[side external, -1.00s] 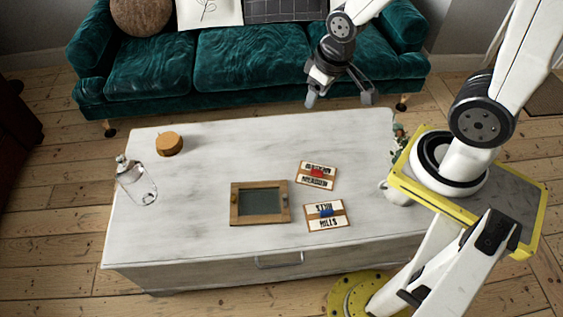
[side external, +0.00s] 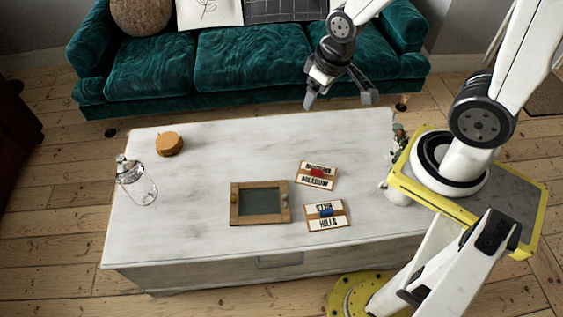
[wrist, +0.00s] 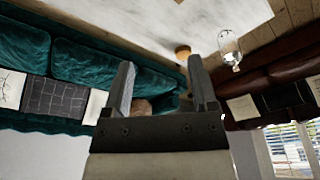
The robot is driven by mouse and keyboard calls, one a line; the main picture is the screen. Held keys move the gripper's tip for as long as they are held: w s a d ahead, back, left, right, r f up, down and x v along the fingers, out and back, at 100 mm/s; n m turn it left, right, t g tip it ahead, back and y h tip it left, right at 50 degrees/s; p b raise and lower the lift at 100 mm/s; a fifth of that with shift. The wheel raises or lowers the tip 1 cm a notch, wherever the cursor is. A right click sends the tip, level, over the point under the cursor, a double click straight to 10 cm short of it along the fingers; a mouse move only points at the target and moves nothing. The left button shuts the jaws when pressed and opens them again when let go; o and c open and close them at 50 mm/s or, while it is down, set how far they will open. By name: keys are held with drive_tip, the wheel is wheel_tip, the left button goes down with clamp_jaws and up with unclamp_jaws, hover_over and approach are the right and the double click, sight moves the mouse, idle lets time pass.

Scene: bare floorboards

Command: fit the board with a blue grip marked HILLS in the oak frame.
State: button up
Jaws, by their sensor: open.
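The board with a blue grip (side external: 327,222), marked HILLS, lies flat on the white table to the right of the oak frame, its lettering upside down in the side view. The oak frame (side external: 235,204) lies flat near the table's middle, with a dark inset and no board in it. A second board with a red grip (side external: 316,183) lies just behind the blue-gripped one. My gripper (side external: 340,103) is open and empty, raised above the table's back edge near the sofa. In the wrist view my gripper's fingers (wrist: 163,85) stand apart with nothing between them.
A round wooden box (side external: 169,144) and a glass bottle (side external: 136,181) stand on the left of the white table (side external: 260,142). A potted plant (side external: 398,140) is at its right edge. A teal sofa (side external: 250,60) is behind. The table's back middle is clear.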

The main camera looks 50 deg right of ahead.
drive_tip(key=shift+o, duration=1.1)
drive_tip(key=shift+w, duration=0.1)
drive_tip(key=f, duration=0.1)
drive_tip(key=m+g, duration=0.3)
drive_tip(key=m, duration=0.6)
hover_over(327, 210)
wheel_tip(327, 210, down, 43)
drive_tip(key=shift+a+r, duration=0.1)
drive_tip(key=shift+f, duration=1.3)
